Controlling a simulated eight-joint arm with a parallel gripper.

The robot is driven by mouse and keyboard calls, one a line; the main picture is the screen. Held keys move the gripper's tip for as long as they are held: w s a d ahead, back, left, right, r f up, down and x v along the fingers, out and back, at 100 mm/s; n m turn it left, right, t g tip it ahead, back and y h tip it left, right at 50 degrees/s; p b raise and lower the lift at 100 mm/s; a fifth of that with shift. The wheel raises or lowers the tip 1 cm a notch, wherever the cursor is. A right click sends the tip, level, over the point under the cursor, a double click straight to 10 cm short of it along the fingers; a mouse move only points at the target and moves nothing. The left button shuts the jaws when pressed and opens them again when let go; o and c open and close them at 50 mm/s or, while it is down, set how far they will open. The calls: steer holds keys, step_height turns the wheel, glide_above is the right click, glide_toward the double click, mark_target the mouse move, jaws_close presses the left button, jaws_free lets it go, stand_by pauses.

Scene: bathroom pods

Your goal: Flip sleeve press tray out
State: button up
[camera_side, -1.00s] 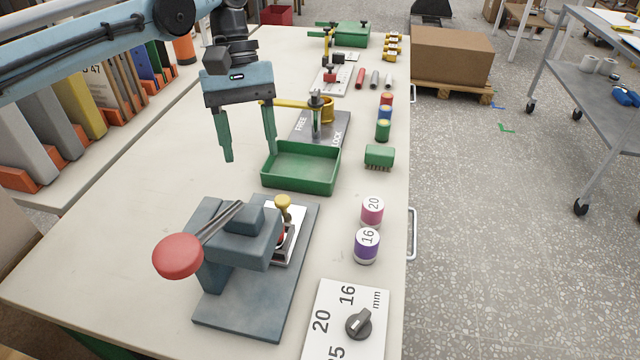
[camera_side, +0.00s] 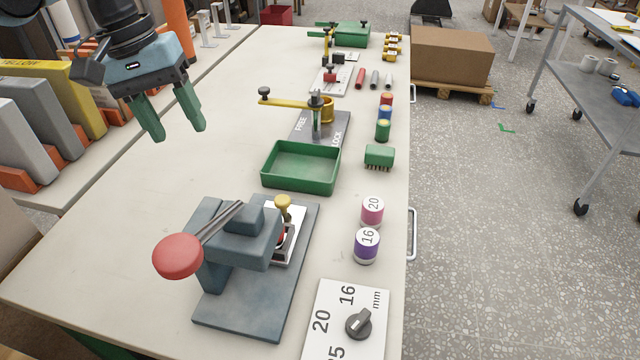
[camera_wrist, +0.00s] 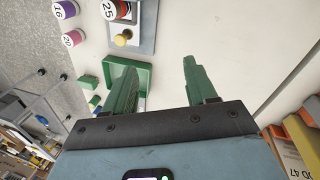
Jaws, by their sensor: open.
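The blue-grey press (camera_side: 235,260) stands on its base plate at the front of the bench, with a red-ended lever (camera_side: 178,256) at its left. Its small pale tray (camera_side: 289,243) has a yellow knob (camera_side: 283,202) on the far side and is partly hidden under the press head. A red-and-white sleeve marked 25 (camera_wrist: 115,9) shows near the yellow knob (camera_wrist: 123,38) in the wrist view; in the side view only a bit of red shows there.
A green bin (camera_side: 300,182) stands beyond the press. Purple 16 (camera_side: 367,246) and pink 20 (camera_side: 372,211) sleeves stand to the right. A dial plate (camera_side: 345,310) lies in front. A yellow-armed FREE/LOCK fixture (camera_side: 318,120) stands behind the bin. The bench left of the bin is clear.

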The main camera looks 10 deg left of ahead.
steer(key=s+a+f+m+t+y, duration=0.1)
steer(key=s+a+t, duration=0.3)
steer(key=s+a, duration=0.4)
steer(key=shift+s+a+f+m+t, duration=0.15)
steer(key=shift+a+f+m+t, duration=0.35)
steer(key=shift+a+f, duration=0.55)
steer(key=shift+a+r, duration=0.1)
steer(key=shift+r, duration=0.1)
steer(key=m+g+y, duration=0.1)
steer(key=m+g, duration=0.4)
steer(key=m, duration=0.2)
glide_above(282, 199)
steer(key=f, duration=0.2)
step_height(282, 199, down, 11)
steer(key=shift+f, duration=0.15)
jaws_close()
